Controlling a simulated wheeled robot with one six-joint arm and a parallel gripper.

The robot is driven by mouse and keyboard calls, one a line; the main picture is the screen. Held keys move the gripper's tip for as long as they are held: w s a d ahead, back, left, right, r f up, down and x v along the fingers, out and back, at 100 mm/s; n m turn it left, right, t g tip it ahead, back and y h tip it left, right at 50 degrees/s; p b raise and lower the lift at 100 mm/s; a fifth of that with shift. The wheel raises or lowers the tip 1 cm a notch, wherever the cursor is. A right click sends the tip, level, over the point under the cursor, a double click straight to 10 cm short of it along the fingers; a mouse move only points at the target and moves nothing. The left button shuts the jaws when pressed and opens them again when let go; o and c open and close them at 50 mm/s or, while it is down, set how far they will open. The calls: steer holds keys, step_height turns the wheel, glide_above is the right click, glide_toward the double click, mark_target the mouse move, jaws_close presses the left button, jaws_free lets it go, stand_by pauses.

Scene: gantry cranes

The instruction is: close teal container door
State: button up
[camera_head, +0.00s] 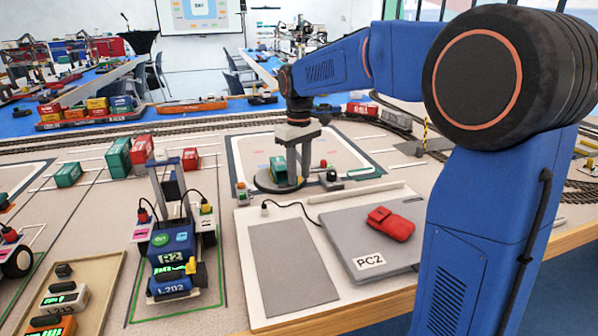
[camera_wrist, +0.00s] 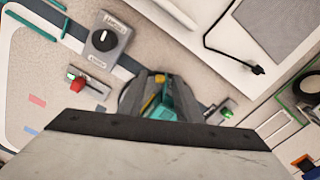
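In the head view my gripper (camera_head: 297,172) points down over a dark round base (camera_head: 263,184) on the table. A small teal container (camera_head: 278,170) stands on that base, close beside my gripper's fingers. In the wrist view the teal container (camera_wrist: 180,103) shows partly, beyond the pale gripper body, with a small yellow part (camera_wrist: 149,106) next to it. The gripper body hides much of it. I cannot tell how its door stands, whether a finger touches it, or how far apart the fingers are.
A grey knob box (camera_wrist: 107,40) and a small box with a red part (camera_wrist: 86,84) stand near the base. A grey laptop (camera_head: 365,235) with a red pouch (camera_head: 391,223) lies in front. Teal (camera_head: 69,175) and red containers (camera_head: 141,149) stand to the left.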

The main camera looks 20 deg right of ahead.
jaws_close()
stand_by(0.3)
steer(key=m, duration=0.2)
steer(key=a+m, duration=0.1)
steer(key=shift+s+m, duration=0.3)
steer(key=shift+m, duration=0.1)
steer(key=m, duration=0.1)
steer(key=a+m, duration=0.1)
steer(key=m, duration=0.1)
steer(key=shift+s+m, duration=0.1)
steer(key=shift+m, duration=0.2)
steer(key=m, duration=0.2)
steer(key=a+m, duration=0.1)
steer(key=m, duration=0.1)
steer(key=shift+a, duration=0.15)
steer(key=shift+w+a+m, duration=0.15)
steer(key=shift+a+m, duration=0.1)
steer(key=shift+m, duration=0.75)
steer(key=shift+w+a+m, duration=0.1)
steer(key=shift+a+m, duration=0.1)
steer(key=shift+m, duration=0.8)
